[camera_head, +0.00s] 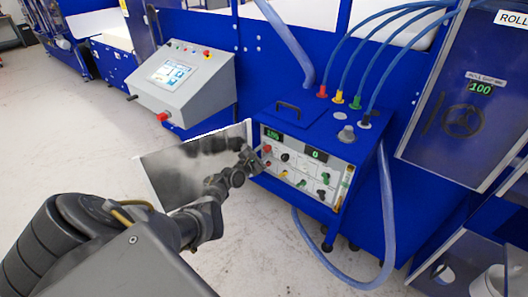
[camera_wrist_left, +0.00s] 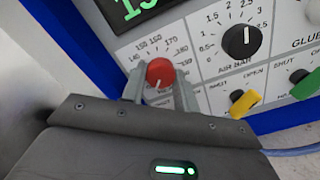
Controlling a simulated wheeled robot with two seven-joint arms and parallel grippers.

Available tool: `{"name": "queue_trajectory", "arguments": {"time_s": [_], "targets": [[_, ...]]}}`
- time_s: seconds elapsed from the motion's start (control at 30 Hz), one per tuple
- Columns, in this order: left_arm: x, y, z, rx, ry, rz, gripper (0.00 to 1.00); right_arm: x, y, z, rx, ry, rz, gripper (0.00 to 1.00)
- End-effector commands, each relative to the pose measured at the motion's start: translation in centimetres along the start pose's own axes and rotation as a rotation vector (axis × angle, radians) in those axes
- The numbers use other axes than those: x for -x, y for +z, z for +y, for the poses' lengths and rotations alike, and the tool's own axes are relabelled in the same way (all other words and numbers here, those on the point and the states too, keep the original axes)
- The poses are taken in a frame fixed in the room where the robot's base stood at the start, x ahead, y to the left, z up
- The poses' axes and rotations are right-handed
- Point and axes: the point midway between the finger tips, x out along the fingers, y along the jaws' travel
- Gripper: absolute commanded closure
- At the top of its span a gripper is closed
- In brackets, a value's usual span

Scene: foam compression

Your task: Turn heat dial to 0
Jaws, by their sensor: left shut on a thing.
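A red dial (camera_wrist_left: 160,71) shows in the left wrist view, with a scale around it reading about 140 to 170. Its white mark points down and slightly left. My left gripper (camera_wrist_left: 159,88) has one finger on each side of the red dial and is shut on it. In the head view my left gripper (camera_head: 257,163) is at the left edge of the grey front panel of a blue control box (camera_head: 312,128). The left green display (camera_wrist_left: 132,8) above the dial is partly cut off. My right gripper is not in view.
Right of the red dial is a black air bar knob (camera_wrist_left: 241,41). Below it are a yellow knob (camera_wrist_left: 243,103) and a green knob (camera_wrist_left: 305,83). Blue hoses (camera_head: 385,62) rise from the box top. A grey touchscreen console (camera_head: 185,82) stands to the left.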

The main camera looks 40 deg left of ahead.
Motion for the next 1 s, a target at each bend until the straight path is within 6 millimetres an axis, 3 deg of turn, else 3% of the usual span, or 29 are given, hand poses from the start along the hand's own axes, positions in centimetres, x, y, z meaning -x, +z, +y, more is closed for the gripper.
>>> {"name": "queue_trajectory", "arguments": {"time_s": [0.2, 0.23, 0.4, 0.77, 1.0], "targets": [[0.1, -0.1, -0.1, 0.002, -0.001, 0.002, 0.93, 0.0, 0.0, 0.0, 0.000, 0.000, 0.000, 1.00], [0.1, -0.1, -0.1, 0.002, -0.001, 0.002, 0.69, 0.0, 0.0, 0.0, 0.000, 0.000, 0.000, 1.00], [0.0, -0.1, -0.1, 0.001, -0.001, 0.001, 0.48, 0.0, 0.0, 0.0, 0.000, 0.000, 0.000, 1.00], [0.5, 0.0, 0.0, 0.000, -0.001, 0.001, 0.48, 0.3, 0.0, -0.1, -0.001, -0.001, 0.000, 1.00], [4.4, 0.0, 0.0, -0.002, -0.001, 0.002, 0.48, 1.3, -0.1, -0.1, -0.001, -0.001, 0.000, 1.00]]}}
